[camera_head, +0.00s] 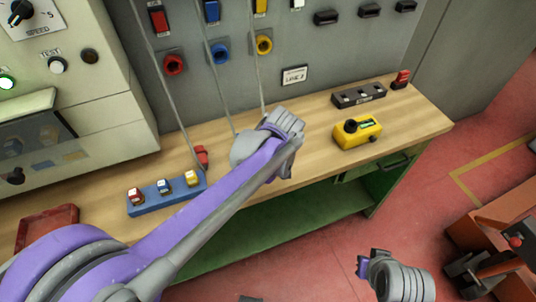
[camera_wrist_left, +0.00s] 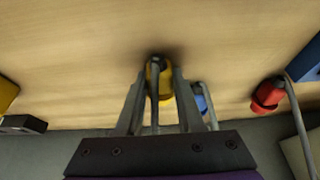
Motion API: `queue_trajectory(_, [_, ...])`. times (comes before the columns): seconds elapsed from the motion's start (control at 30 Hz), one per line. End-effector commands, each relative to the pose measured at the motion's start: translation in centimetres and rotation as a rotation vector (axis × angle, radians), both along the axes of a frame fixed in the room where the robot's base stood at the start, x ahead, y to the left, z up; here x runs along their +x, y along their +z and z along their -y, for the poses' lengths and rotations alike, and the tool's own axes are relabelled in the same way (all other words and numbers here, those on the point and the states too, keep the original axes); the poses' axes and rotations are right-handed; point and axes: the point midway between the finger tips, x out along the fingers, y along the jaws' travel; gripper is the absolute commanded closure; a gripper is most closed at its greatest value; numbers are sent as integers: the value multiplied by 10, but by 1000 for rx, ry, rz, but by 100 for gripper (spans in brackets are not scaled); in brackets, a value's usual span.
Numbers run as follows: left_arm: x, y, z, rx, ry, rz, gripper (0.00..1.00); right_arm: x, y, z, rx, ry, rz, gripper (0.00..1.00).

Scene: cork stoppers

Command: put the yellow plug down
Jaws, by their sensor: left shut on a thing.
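My left gripper (camera_head: 290,124) is over the middle of the wooden bench (camera_head: 318,120). In the left wrist view, its fingers (camera_wrist_left: 159,92) are shut on the yellow plug (camera_wrist_left: 153,78), with the plug's grey cord running back between them. The plug is close above or at the bench top; I cannot tell if it touches. In the head view the gripper hides it. The blue plug (camera_wrist_left: 200,103) is just right of the fingers in the wrist view. The red plug (camera_head: 202,156) lies farther along the bench. My right gripper (camera_head: 364,266) is low at the right, off the bench; its finger opening is unclear.
A blue rack (camera_head: 150,206) with red, blue and yellow-marked pieces stands left of the gripper. A yellow device (camera_head: 352,138) and a black strip (camera_head: 358,97) are to its right. Cords hang from the grey panel (camera_head: 330,50). A red tray (camera_head: 45,226) is far left.

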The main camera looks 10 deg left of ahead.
Motion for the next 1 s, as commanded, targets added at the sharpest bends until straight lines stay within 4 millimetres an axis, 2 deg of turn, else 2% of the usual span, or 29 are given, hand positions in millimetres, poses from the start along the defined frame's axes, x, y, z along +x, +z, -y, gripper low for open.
queue_trajectory(0.03, [0, -1, 0, 0, 0, 0, 60, 0, -1, 0, 0, 0, 0, 100])
queue_trajectory(0.17, [0, -1, 0, 0, 0, 0, 36, 0, -1, 0, 0, 0, 0, 100])
queue_trajectory(0.2, [0, -1, 0, 0, 0, 0, 33, 0, -1, 0, 0, 0, 0, 100])
queue_trajectory(0.57, [-1, 6, 1, 0, 0, 0, 33, 0, 2, 0, 0, 0, 1, 100])
queue_trajectory(0.67, [-5, 18, 4, 0, -2, 0, 33, 1, 4, 0, 0, 0, 1, 100])
queue_trajectory(1.0, [-28, 85, 19, 0, -2, 0, 33, 2, 12, 0, 0, 0, 4, 100])
